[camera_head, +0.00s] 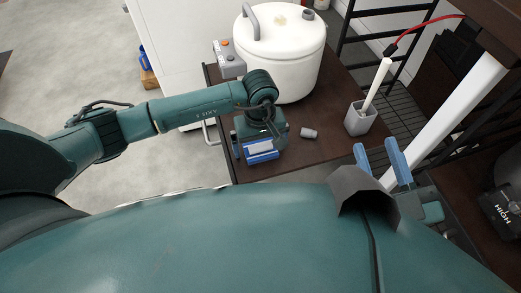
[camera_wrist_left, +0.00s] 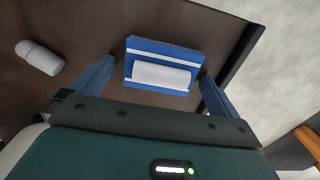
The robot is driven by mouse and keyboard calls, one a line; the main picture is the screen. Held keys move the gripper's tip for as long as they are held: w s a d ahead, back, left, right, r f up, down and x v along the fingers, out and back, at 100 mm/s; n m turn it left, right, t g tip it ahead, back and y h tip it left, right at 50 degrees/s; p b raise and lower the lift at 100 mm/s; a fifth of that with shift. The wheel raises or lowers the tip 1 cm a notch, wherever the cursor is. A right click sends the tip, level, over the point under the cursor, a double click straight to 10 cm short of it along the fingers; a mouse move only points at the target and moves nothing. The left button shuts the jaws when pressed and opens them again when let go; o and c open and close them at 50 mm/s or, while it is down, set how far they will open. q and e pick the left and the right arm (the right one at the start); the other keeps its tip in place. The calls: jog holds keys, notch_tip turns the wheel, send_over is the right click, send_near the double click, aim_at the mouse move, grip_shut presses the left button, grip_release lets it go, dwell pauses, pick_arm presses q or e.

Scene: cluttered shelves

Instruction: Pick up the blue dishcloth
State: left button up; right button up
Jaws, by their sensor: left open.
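The blue dishcloth (camera_wrist_left: 163,49) lies on a dark brown tabletop. It looks like a folded blue rectangle with white stripes and a pale band across its middle. In the head view the dishcloth (camera_head: 262,157) shows near the table's front left edge, partly hidden by my left gripper (camera_head: 260,140). In the left wrist view my left gripper (camera_wrist_left: 155,72) is open, its blue fingers on either side of the dishcloth, with nothing held. I cannot tell its exact height above the cloth. My right gripper (camera_head: 377,152) is at the right, fingers apart and empty.
A small grey-white cylinder (camera_head: 309,133) lies right of the cloth; it also shows in the left wrist view (camera_wrist_left: 39,57). A large white cooker (camera_head: 285,60), a grey box (camera_head: 228,62) and a grey cup (camera_head: 359,119) holding a white stick (camera_head: 376,84) stand behind.

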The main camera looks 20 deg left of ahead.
pick_arm(q)
jog(key=c, duration=1)
pick_arm(e)
jog(key=shift+f, duration=0.2)
pick_arm(q)
jog(key=shift+r, duration=0.1)
notch_tip(320, 180, up, 5)
jog(key=shift+p, duration=1)
notch_tip(320, 180, up, 4)
jog(key=shift+p, duration=0.6)
jog(key=shift+r, duration=0.5)
pick_arm(e)
jog(key=shift+s+d+n+h, duration=0.2)
jog(key=shift+d+n+h, duration=0.1)
jog(key=shift+d+n, duration=0.1)
jog(key=shift+g, duration=0.3)
